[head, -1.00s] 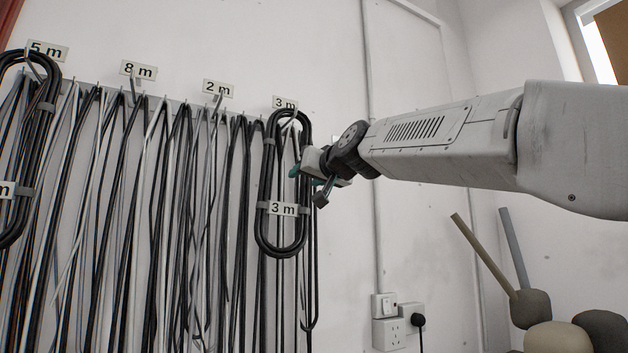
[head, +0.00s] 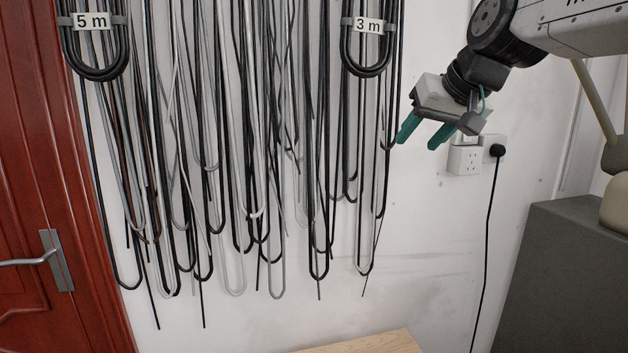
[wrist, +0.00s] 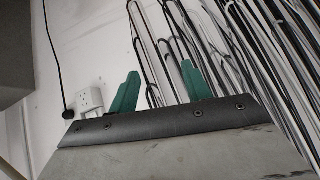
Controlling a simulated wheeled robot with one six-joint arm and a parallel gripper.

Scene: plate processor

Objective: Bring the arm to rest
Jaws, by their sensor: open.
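My gripper (head: 424,133) is at the upper right of the head view, its teal fingers pointing down and left. The fingers are apart with nothing between them. In the wrist view, my gripper (wrist: 158,88) shows the same two teal fingers spread, with hanging cables behind them. The 3 m cable coil (head: 367,60) hangs on the wall to the left of my gripper, apart from it. The 5 m cable coil (head: 97,60) hangs farther left.
Many loose cables (head: 230,190) hang on the wall left of my gripper. A wall socket (head: 465,160) with a black plug is just below right of it. A dark grey box (head: 570,270) stands at lower right, a wooden surface (head: 370,343) at the bottom, a red door (head: 40,150) at left.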

